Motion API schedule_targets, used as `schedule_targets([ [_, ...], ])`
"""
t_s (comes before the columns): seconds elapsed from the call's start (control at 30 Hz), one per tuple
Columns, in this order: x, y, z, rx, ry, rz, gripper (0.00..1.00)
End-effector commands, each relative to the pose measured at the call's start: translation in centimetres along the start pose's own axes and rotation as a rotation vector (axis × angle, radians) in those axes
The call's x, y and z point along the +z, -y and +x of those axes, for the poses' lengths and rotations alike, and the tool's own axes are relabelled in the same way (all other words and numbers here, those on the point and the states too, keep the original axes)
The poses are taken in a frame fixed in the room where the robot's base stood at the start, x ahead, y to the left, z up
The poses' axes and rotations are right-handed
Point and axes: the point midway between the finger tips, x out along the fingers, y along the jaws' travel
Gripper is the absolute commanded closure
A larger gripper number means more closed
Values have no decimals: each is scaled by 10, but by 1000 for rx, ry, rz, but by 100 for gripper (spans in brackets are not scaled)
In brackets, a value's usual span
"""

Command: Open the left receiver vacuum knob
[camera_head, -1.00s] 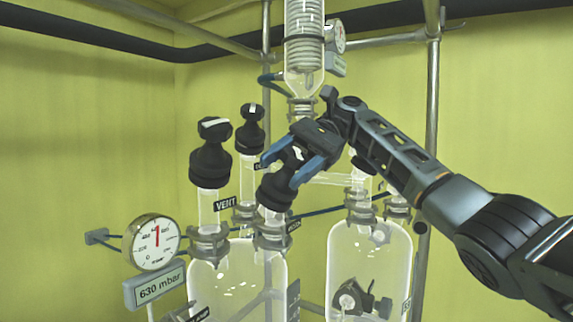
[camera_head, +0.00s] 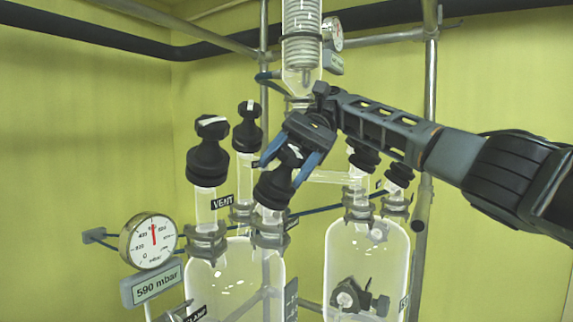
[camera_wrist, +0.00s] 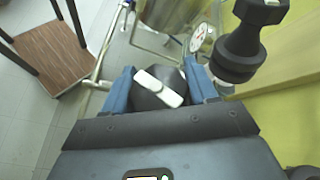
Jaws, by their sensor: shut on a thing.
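The left receiver (camera_head: 235,278) is a clear glass vessel at the lower centre of the head view. Several black knobs stand on its necks. My gripper (camera_head: 288,165) is shut on the front right knob (camera_head: 274,188), with one blue finger on each side. In the wrist view my gripper (camera_wrist: 162,88) holds this black knob (camera_wrist: 150,97), whose white bar lies slanted across its top. The knob's label is mostly hidden. The knob marked VENT (camera_head: 208,152) stands to the left, untouched. The round gauge (camera_head: 150,241) and its display (camera_head: 155,284), reading 590 mbar, are left of the receiver.
Another black knob (camera_head: 247,128) stands behind. The right receiver (camera_head: 367,262) has its own black knobs (camera_head: 399,175) near my arm. A glass coil column (camera_head: 302,45) rises just behind my gripper. Metal poles (camera_head: 430,110) frame the setup. The left side is open.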

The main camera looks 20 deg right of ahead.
Motion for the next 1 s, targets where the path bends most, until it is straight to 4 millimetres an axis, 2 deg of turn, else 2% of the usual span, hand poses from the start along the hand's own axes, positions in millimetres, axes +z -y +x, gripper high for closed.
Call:
schedule_targets([
  [0.13,0,-1,1,6,4,0,73],
  [0.17,0,-1,1,6,4,0,40],
  [0.33,0,-1,1,4,2,0,24],
  [1.0,-1,0,1,-33,3,17,22],
])
